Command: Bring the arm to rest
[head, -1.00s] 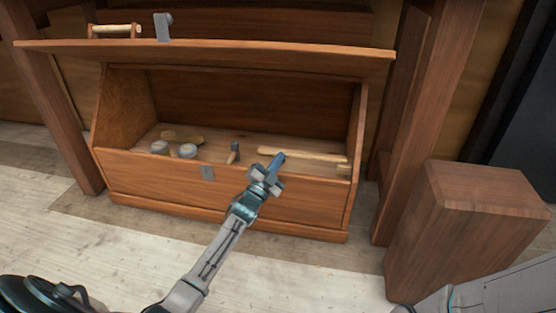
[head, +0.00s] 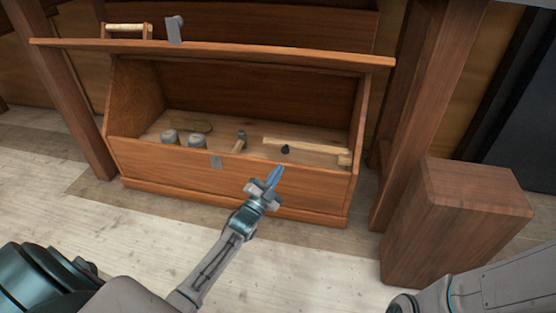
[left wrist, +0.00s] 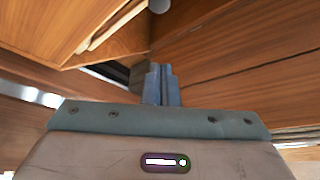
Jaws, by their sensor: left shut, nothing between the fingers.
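My left gripper (head: 277,177) is shut and empty, in front of the front wall of an open wooden tool chest (head: 180,169). Its closed fingers also show in the left wrist view (left wrist: 161,84), pointing toward the wood. Inside the chest lie a long wooden mallet (head: 305,148), a small hammer (head: 239,142), two grey round tins (head: 169,136) and a flat brownish piece (head: 192,126). A small dark knob-like object (head: 285,149) shows just past the fingertips. My right arm shows at the lower right; its gripper is out of view.
The raised lid (head: 220,53) has a wooden handle (head: 127,27) and a grey latch plate (head: 174,29). A thick wooden block (head: 450,225) stands at the right. Wooden posts (head: 75,100) flank the chest. The plank floor (head: 80,225) in front is clear.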

